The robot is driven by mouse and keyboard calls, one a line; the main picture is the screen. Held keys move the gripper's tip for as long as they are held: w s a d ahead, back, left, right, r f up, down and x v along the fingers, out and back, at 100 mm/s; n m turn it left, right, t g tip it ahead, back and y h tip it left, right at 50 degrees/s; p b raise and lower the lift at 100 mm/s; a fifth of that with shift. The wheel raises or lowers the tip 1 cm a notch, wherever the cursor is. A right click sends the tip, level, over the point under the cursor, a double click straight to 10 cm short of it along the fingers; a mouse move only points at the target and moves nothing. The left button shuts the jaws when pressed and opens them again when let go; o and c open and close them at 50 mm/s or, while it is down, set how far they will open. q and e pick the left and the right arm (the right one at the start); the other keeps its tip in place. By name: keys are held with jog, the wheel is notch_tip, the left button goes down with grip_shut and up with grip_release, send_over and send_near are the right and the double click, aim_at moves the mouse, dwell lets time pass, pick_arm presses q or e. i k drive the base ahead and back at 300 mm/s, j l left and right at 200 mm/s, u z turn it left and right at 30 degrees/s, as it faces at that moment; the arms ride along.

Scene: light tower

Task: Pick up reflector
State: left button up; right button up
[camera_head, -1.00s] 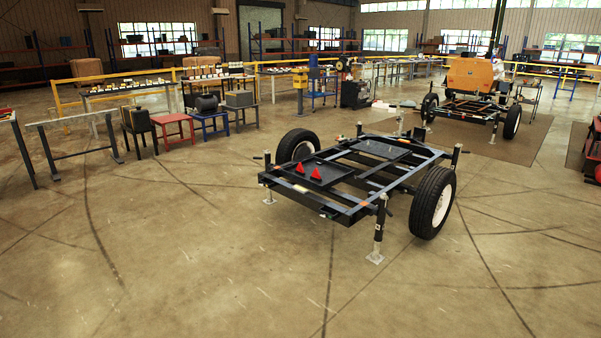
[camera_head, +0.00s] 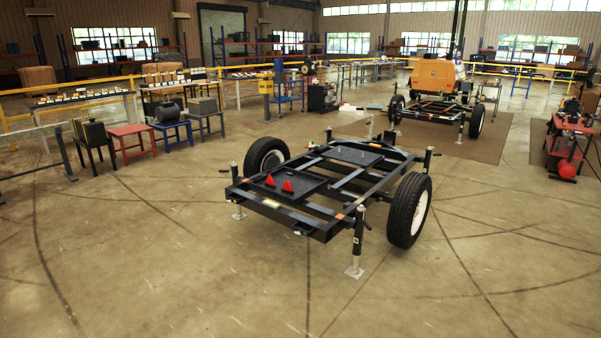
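Two red triangular reflectors are in the head view. The left reflector (camera_head: 270,181) and the right reflector (camera_head: 288,187) stand close together on a flat black tray (camera_head: 303,181) at the near left part of a black trailer frame (camera_head: 327,187). The frame has two wheels and stands on jack legs on the floor, some distance ahead of me. Neither of my grippers shows in the head view, so I cannot see their state.
The near floor (camera_head: 180,285) is clear. A jack leg (camera_head: 356,250) and a black tire (camera_head: 408,210) stand out on the frame's right side. Small tables, including a red one (camera_head: 132,133), stand at left. Another trailer with an orange housing (camera_head: 434,78) is behind.

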aim_at(269, 182)
jog(key=i+j+u, duration=0.25)
jog(key=i, duration=1)
jog(key=i+u, duration=0.25)
jog(key=i, duration=1)
jog(key=i+z, duration=0.1)
jog(key=i, duration=0.5)
jog(key=i+j, duration=0.15)
jog(key=i, duration=0.4)
jog(key=i+z, duration=0.15)
jog(key=i, duration=0.4)
jog(key=i+j, duration=0.2)
jog(key=i, duration=0.4)
jog(key=i+j+z, duration=0.15)
jog(key=i, duration=0.4)
